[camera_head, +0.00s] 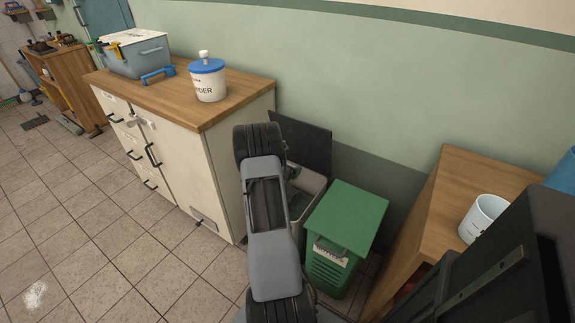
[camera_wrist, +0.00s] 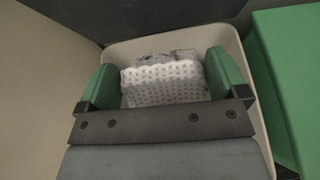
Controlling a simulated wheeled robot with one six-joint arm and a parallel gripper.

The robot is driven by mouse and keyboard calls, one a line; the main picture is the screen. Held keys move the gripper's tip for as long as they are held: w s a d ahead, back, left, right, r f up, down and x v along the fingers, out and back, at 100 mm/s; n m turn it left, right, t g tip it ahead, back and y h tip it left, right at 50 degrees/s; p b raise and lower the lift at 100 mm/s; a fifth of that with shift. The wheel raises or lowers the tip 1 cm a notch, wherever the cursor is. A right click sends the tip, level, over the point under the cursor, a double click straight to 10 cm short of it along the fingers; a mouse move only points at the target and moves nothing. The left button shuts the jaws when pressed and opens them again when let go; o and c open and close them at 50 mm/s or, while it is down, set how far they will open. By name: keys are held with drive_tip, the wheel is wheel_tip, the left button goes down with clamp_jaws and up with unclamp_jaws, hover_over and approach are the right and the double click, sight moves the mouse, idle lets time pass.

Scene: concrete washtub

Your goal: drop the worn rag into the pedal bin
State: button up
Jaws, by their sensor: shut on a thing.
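The worn rag (camera_wrist: 165,88), a pale cloth with small grey dots, sits between the two green fingers of my gripper (camera_wrist: 164,82) in the wrist view. My gripper is shut on it. The rag is over the mouth of the pedal bin (camera_wrist: 259,110), a cream bin whose rim surrounds the fingers. Greyer folds show behind the rag; I cannot tell whether they belong to it. In the head view the pedal bin (camera_head: 310,185) stands with its dark lid raised, partly hidden by my arm. The rag is not clear there.
A green bin (camera_head: 347,215) with a closed lid stands right beside the pedal bin. A cream cabinet (camera_head: 225,165) with a wooden top is on the left, bearing a blue-lidded tub (camera_head: 209,82) and a grey box (camera_head: 135,57).

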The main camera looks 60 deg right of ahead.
drive_tip(key=o, duration=0.6)
drive_tip(key=shift+a, duration=0.1)
drive_tip(key=p+v, duration=0.2)
drive_tip(key=v, duration=1.1)
drive_tip(key=shift+a+r, duration=0.1)
drive_tip(key=shift+a, duration=0.2)
